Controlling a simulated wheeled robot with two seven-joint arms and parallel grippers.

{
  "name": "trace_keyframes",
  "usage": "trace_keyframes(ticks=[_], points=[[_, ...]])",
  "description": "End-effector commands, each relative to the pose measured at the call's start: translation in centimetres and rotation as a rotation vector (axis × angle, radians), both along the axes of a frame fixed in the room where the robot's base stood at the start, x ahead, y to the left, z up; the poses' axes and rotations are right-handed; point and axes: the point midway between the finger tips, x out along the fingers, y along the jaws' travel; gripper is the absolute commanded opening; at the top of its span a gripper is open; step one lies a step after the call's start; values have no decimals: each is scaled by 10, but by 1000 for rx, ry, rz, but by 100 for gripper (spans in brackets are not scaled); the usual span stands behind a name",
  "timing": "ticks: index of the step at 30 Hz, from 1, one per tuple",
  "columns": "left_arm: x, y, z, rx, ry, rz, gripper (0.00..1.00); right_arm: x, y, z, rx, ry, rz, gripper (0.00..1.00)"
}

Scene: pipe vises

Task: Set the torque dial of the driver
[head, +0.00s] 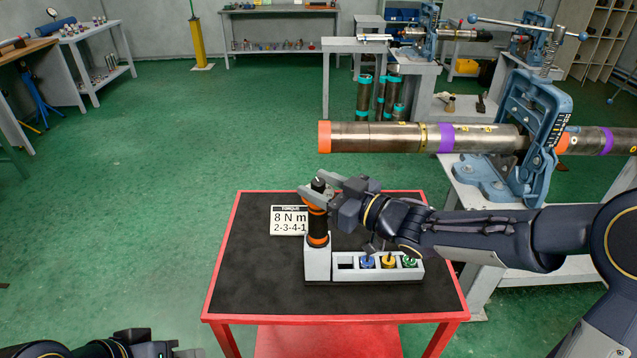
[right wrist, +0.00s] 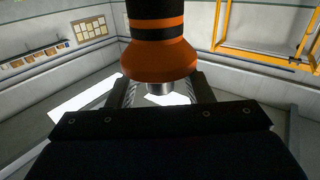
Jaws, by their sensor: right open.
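The driver (head: 317,222), black with orange bands, stands upright in the tall grey block of a holder (head: 317,260) on the red table. My right gripper (head: 318,188) is at the driver's top, with its open fingers on either side of it. In the right wrist view the driver (right wrist: 160,55) shows a flared orange collar and a narrow silver neck between the finger tips (right wrist: 160,90). I cannot tell whether the fingers touch it. No dial marking is readable. A sign (head: 289,220) beside the driver reads "8 N m" and "2-3-4-1". Only part of my left arm shows, bottom left.
The holder has a row of slots with blue (head: 367,262), yellow (head: 388,262) and green (head: 409,262) pieces. The black tabletop (head: 250,285) is clear at left. A long pipe (head: 385,136) in a blue vise (head: 535,130) juts out behind my right arm.

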Motion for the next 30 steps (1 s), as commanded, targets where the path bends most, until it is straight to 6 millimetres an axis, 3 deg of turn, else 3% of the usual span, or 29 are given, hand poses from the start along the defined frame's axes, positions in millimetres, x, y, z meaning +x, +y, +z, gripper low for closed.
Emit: trace_keyframes(ticks=[11,21,30], points=[[0,0,1,0,0,0,36,4,5,0,0,0,-1,45],[0,0,1,0,0,0,36,4,5,0,0,0,0,3],[0,0,14,0,0,0,36,5,5,3,0,2,44,3]])
